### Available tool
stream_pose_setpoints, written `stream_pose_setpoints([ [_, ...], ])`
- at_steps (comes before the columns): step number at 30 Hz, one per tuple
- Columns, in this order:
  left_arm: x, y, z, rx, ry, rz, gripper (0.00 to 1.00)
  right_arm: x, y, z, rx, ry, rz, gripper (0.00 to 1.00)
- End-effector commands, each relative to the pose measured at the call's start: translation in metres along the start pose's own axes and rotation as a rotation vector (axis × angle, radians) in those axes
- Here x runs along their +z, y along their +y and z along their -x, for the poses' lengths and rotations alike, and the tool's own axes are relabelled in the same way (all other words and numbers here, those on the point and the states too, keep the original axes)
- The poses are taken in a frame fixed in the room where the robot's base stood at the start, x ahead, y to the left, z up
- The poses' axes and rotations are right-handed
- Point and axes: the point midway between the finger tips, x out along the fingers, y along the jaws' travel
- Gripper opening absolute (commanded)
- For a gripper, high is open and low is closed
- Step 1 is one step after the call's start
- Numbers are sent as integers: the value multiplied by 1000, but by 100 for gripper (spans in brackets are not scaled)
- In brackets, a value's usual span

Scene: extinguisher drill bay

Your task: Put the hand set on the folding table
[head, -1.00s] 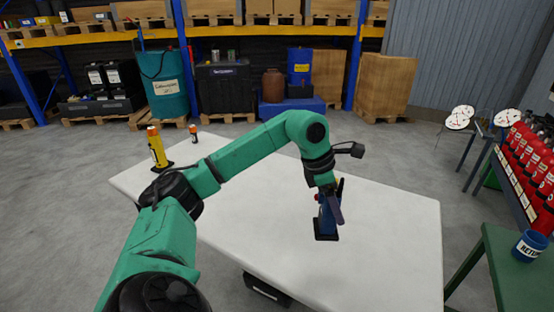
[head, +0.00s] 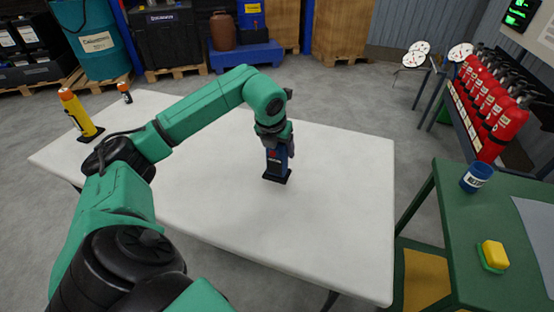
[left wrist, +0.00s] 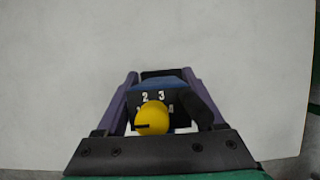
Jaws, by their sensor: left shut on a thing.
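The hand set (head: 277,160) is a blue and black upright unit with a wider black foot. My left gripper (head: 274,142) comes down on it from above and is shut on it. In the left wrist view the hand set's black top (left wrist: 160,104) shows a yellow knob and white numbers between my purple fingers. The white folding table (head: 330,215) lies right below the hand set. I cannot tell whether the foot touches the tabletop or hangs just above it. My right gripper is out of view.
A yellow and black torch-like thing (head: 76,112) and a small orange-topped bottle (head: 125,92) stand on the table's left part. The tabletop's right part is clear. A green bench (head: 480,235) at right bears a blue cup (head: 476,177) and a yellow-green sponge (head: 493,254). Red extinguishers (head: 500,125) stand behind.

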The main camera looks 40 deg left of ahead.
Motion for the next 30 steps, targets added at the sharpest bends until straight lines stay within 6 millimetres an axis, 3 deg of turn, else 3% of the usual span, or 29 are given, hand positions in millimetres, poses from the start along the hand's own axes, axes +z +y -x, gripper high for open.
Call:
stream_pose_setpoints([
  [7,-15,0,-36,0,0,0,0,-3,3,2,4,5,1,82],
  [16,-17,0,-42,-1,-3,0,0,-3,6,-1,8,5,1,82],
  [17,-17,0,-42,0,-1,-1,77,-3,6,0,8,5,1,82],
  [18,-17,0,-41,0,-1,-1,93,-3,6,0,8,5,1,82],
  [19,-17,0,-41,0,-1,-1,100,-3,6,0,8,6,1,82],
  [26,-16,0,-40,0,-1,-1,100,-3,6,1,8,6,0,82],
  [30,-15,0,-27,1,-5,-1,100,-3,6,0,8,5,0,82],
])
